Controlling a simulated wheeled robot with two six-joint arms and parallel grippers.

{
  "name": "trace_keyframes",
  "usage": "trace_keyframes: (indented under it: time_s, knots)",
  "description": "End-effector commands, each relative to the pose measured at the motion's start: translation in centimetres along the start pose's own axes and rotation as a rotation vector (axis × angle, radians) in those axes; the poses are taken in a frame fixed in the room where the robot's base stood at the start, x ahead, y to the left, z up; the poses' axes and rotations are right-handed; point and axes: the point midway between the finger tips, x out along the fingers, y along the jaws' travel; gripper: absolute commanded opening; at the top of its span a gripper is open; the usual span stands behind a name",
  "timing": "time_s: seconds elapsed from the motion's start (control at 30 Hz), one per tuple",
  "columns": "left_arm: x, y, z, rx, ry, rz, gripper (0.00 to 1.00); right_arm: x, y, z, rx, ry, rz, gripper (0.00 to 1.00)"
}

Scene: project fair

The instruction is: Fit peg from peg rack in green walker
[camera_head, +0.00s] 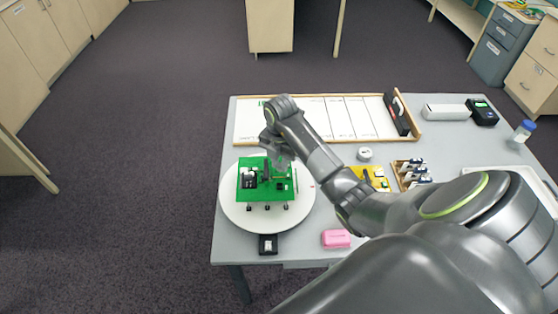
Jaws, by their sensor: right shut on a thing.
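The green walker (265,196), a green board with dark parts on it and small dark feet along its near edge, sits on a round white plate (237,219) at the left of the table. My right gripper (281,158) is over the far part of the walker, pointing down. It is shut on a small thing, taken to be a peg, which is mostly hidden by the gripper. I cannot tell whether the peg touches the walker. The peg rack (399,180), tan with several white and dark pegs, stands right of my right forearm. My left gripper is not in view.
A whiteboard (350,118) with a dark eraser-like block (397,113) lies at the back. A yellow board (378,173) and white roll (365,154) are beside my forearm. A pink block (336,239) and black device (268,244) lie at the front edge.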

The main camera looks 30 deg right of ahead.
Motion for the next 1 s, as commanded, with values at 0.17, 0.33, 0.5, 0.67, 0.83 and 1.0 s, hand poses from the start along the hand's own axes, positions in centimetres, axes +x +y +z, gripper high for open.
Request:
trace_keyframes:
  time_s: [0.17, 0.33, 0.5, 0.67, 0.83, 1.0]
  knots:
    - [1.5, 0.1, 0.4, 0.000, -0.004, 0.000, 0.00, 1.7, 0.0, 0.0, 0.000, 0.000, 0.000, 0.00]
    - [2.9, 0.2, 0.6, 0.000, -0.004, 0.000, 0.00, 3.5, 0.0, 0.0, 0.001, 0.000, 0.001, 0.00]
    - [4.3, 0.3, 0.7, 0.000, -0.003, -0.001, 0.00, 5.1, 0.0, -0.1, 0.001, 0.000, 0.000, 0.00]
    - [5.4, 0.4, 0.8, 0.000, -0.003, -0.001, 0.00, 6.7, 0.0, -0.1, 0.001, 0.001, 0.000, 0.00]
    - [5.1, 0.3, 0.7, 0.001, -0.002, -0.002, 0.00, 6.4, 0.0, 0.0, 0.001, 0.000, 0.001, 0.00]
    - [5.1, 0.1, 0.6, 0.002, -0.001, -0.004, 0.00, 6.4, 0.0, 0.0, 0.001, 0.000, 0.000, 0.00]
